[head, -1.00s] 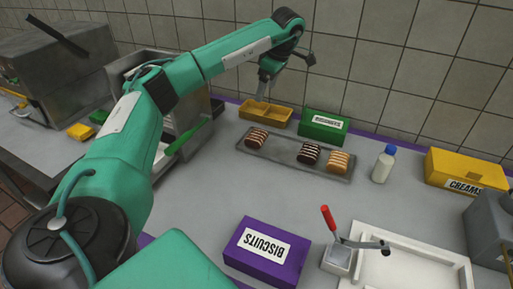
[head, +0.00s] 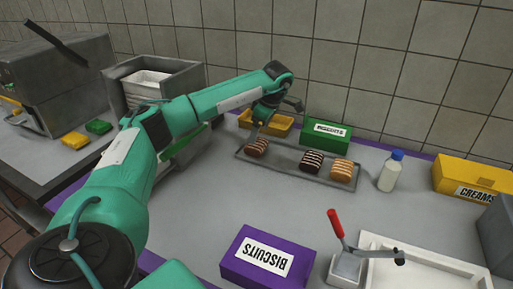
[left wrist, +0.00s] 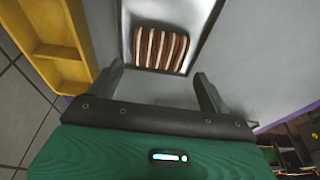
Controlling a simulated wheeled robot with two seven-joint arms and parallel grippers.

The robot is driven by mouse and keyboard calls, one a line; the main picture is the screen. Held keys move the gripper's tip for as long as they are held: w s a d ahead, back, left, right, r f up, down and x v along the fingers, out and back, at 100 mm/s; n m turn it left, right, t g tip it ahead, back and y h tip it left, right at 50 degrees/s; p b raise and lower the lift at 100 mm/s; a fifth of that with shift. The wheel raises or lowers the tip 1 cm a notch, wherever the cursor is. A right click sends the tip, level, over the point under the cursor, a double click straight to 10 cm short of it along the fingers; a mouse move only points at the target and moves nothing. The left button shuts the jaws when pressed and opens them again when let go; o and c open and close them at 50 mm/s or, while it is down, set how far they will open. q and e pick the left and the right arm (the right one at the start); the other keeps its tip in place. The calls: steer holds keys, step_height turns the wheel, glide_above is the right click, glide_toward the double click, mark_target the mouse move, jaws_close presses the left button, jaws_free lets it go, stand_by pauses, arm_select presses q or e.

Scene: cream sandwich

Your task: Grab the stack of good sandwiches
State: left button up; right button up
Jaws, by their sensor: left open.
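A grey tray (head: 284,167) on the counter holds three striped sandwich stacks in the head view. The left one is reddish brown with pale stripes (head: 258,148), the middle one dark brown (head: 311,161), the right one orange-tan (head: 342,171). My left gripper (head: 255,131) is just above the left stack and partly covers it. In the left wrist view, the open fingers of my left gripper (left wrist: 163,80) stand either side of the line to the striped stack (left wrist: 160,48), which lies beyond them. Nothing is between the fingers. My right gripper is not in view.
Behind the tray are a yellow bin (head: 272,123) and a green biscuits box (head: 326,134). A white bottle with a blue cap (head: 390,171) and a yellow creams box (head: 468,178) stand right. A purple biscuits box (head: 265,258) and a red-handled press (head: 346,250) are in front.

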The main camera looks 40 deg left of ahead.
mark_target(257, 143)
arm_select(q)
steer(key=x, duration=0.5)
steer(key=shift+w+d+f, duration=0.1)
steer(key=shift+f, duration=0.15)
steer(key=shift+c, duration=1)
steer(key=c, duration=0.5)
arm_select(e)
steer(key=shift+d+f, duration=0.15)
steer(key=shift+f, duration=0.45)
